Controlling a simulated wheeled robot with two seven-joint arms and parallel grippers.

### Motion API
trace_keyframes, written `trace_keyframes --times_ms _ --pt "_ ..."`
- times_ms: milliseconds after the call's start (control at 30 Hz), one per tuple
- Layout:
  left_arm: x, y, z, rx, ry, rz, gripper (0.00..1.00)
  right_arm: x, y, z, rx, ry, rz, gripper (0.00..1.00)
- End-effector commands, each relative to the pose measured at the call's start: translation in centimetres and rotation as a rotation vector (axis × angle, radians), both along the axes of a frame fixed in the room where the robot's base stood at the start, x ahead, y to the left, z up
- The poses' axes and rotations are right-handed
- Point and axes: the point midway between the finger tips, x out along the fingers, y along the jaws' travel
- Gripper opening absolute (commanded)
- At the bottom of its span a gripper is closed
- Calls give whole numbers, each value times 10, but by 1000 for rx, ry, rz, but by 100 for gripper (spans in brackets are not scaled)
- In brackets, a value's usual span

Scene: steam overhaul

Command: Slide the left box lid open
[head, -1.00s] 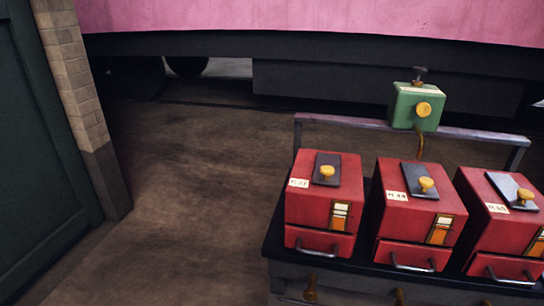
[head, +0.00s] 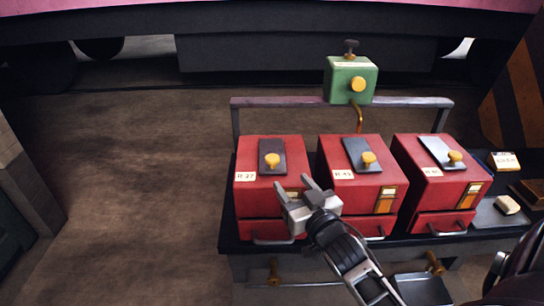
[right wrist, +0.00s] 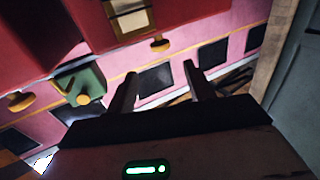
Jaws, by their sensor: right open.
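The left box (head: 255,208) is red, with a label on its top. Its dark grey lid (head: 271,147) lies on the top face and carries a yellow knob (head: 272,160). No opening shows around the lid. My right gripper (head: 291,183) is open and empty, in front of the left box's right side in the head view, below and right of the knob. It covers part of that box's front. In the right wrist view my open fingers (right wrist: 160,72) have nothing between them. My left gripper is not in view.
A middle red box (head: 345,200) and a right red box (head: 433,192) stand beside it on a dark bench (head: 229,232). A green device (head: 344,86) sits on a rail (head: 285,102) behind them. Small items lie at the bench's right. The floor (head: 130,170) to the left is clear.

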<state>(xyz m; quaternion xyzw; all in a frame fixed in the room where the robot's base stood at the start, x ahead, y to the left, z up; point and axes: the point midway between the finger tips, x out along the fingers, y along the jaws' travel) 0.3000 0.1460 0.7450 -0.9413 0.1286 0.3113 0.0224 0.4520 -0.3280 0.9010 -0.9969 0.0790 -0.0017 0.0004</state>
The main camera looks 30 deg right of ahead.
Motion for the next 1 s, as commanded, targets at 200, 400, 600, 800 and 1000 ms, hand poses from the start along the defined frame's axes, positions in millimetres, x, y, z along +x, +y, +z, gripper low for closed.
trace_keyframes --times_ms 200,400,600,800,1000 --pt "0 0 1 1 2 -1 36 50 -8 2 -3 -1 0 53" --pt "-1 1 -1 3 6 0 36 88 -14 1 -1 1 0 53" --pt "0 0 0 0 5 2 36 110 -17 0 -2 2 1 53" --pt "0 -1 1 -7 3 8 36 116 -18 -1 -1 3 1 53" --pt "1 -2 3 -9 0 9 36 116 -18 -1 -1 3 1 50"
